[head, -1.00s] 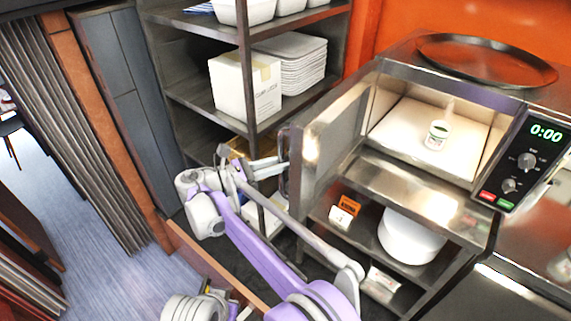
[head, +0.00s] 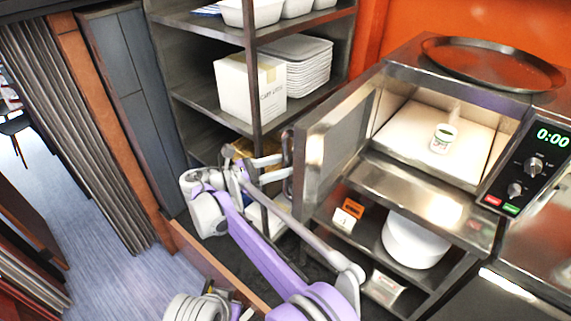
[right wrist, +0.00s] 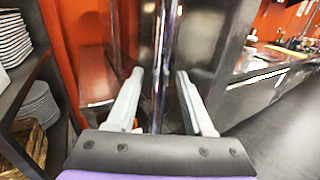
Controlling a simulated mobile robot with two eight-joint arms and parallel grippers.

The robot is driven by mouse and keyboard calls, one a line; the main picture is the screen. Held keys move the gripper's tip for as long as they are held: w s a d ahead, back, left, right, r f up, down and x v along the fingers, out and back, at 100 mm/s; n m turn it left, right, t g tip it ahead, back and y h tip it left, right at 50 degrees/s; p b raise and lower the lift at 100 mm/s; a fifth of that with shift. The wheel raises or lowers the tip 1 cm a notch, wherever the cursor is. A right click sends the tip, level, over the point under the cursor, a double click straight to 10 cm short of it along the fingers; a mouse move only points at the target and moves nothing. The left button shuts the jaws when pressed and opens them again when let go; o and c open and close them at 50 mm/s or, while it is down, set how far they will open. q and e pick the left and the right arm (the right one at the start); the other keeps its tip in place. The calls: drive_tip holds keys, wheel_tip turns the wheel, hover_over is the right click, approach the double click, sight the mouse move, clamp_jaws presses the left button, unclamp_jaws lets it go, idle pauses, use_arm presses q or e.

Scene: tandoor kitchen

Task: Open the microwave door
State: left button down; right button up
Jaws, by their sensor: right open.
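The microwave (head: 400,80) stands at the right with its steel door (head: 335,145) swung wide open toward the left. The lit cavity (head: 415,140) shows a small white cup with green on it (head: 443,138). The door's dark handle (head: 288,165) is on the outer face near the free edge. My right gripper (head: 277,168) is at the handle, with its fingers open. In the right wrist view the vertical handle bar (right wrist: 159,60) runs between the two spread fingers of the right gripper (right wrist: 160,88); I cannot tell whether they touch it.
A dark shelf rack (head: 205,95) with a carton (head: 245,90) and stacked trays (head: 295,65) stands close behind the door and right arm. A round tray (head: 490,63) lies atop the microwave. A white container (head: 412,240) sits on the shelf below. Floor at left is clear.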

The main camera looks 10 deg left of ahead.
use_arm(q)
drive_tip(key=shift+f, duration=0.25)
use_arm(e)
drive_tip(key=v, duration=0.7)
drive_tip(key=shift+a, duration=0.2)
use_arm(q)
drive_tip(key=shift+s, duration=0.1)
use_arm(e)
drive_tip(key=shift+s+f, duration=0.1)
drive_tip(key=shift+s, duration=0.05)
